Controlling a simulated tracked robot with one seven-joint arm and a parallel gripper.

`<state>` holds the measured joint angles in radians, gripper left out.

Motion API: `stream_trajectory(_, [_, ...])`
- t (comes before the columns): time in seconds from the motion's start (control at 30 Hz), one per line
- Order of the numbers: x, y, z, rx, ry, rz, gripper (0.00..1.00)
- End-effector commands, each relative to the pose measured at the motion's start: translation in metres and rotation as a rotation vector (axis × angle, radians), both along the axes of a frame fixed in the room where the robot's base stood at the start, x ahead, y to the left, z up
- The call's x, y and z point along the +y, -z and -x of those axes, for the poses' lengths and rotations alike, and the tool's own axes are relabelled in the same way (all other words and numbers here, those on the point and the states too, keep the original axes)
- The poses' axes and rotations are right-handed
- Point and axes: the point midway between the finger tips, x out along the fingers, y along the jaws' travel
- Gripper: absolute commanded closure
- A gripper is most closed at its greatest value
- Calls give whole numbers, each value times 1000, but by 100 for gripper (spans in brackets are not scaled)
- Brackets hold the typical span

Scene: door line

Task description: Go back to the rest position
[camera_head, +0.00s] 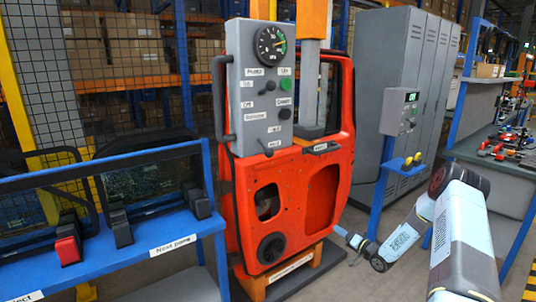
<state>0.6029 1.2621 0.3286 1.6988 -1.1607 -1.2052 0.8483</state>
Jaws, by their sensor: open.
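My arm (462,235) comes in at the lower right and folds back down toward the middle. My gripper (346,246) is at its far end, low and to the right of the red door's stand. It is small in the picture; its jaws are open, and I see nothing between them. The red door (328,190) stands upright on an orange and dark stand (285,278). A grey control unit (263,85) with a round gauge, buttons and levers is in front of the door's upper left part. My gripper looks apart from the door.
At left, a blue rack (140,250) holds dark-framed glass panes and a red block (67,250). A blue post (378,205) with a grey box (400,112) and yellow knobs stands behind my arm. Grey cabinets (385,60) and a tool bench (495,155) are behind at right.

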Motion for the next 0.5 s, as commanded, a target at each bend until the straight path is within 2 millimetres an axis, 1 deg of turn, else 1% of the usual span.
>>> stream_trajectory(0.27, [1,-23,-9,16,12,82,36])
stream_trajectory(0.5, [3,-50,-18,39,30,176,36])
